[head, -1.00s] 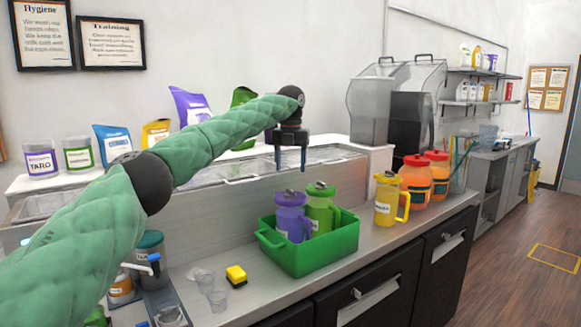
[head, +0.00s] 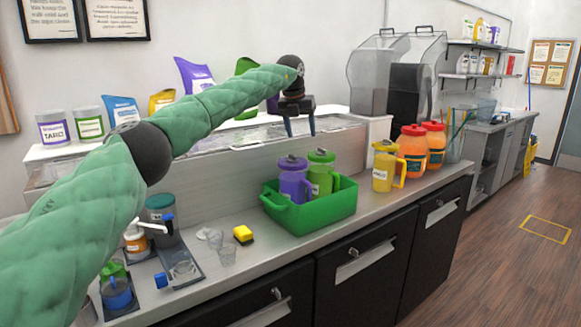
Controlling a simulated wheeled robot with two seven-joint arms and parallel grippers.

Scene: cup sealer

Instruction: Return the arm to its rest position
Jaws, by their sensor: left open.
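My left arm, in a green padded sleeve, reaches in from the left across the head view. Its gripper (head: 300,127) points down, open and empty, above the back ledge of the counter. It is behind and above the green bin (head: 313,216), apart from it. The purple pitcher (head: 295,183) and the green pitcher (head: 321,176) stand in that bin. My right gripper is not in view.
A yellow pitcher (head: 385,168) and orange jars (head: 412,153) stand right of the bin. A yellow sponge (head: 243,234) and clear cups (head: 227,256) lie at front left. Bottles and small trays (head: 182,272) sit near my arm. The counter (head: 285,249) before the bin is clear.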

